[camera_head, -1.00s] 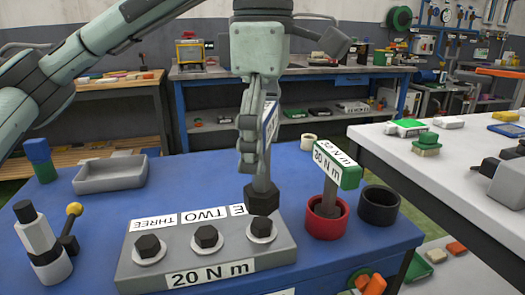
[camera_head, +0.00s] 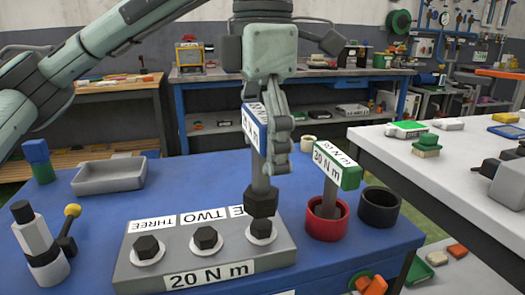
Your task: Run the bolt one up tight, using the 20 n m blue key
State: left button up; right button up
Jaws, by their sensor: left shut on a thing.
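My left gripper (camera_head: 279,160) is shut on the blue key, a T-handled tool with a blue-and-white lettered head (camera_head: 254,128). Its grey shaft points down to a dark socket (camera_head: 262,202). The socket stands upright over bolt one (camera_head: 261,230), the rightmost hex bolt on the grey block (camera_head: 135,270), and hides its top; I cannot tell how far it is seated. The block's front reads 20 N m. Bolts two (camera_head: 206,239) and three (camera_head: 147,248) stand bare to the left. The label ONE is mostly hidden behind the key. My right gripper is out of view.
A green 20 N m key (camera_head: 337,166) stands in a red cup (camera_head: 326,220), close right of the blue key. An empty black cup (camera_head: 379,207) is beside it. A grey tray (camera_head: 108,178) and a white-and-black bottle-like part (camera_head: 38,240) stand left on the blue table (camera_head: 190,180).

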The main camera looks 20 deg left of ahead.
aim_at(262, 191)
pick_arm(q)
jog(key=shift+f+b, duration=1.4)
jog(key=shift+f, duration=0.55)
dwell(0.9)
dwell(0.3)
jog(key=shift+r+m+p, duration=0.1)
jog(key=shift+m+p, duration=0.3)
jog(key=shift+m, duration=0.4)
jog(key=shift+m+p, duration=0.4)
jog(key=shift+m, duration=1.4)
jog(key=shift+m+p, duration=0.3)
jog(key=shift+m, duration=0.3)
jog(key=m, duration=0.4)
jog(key=shift+p, duration=0.35)
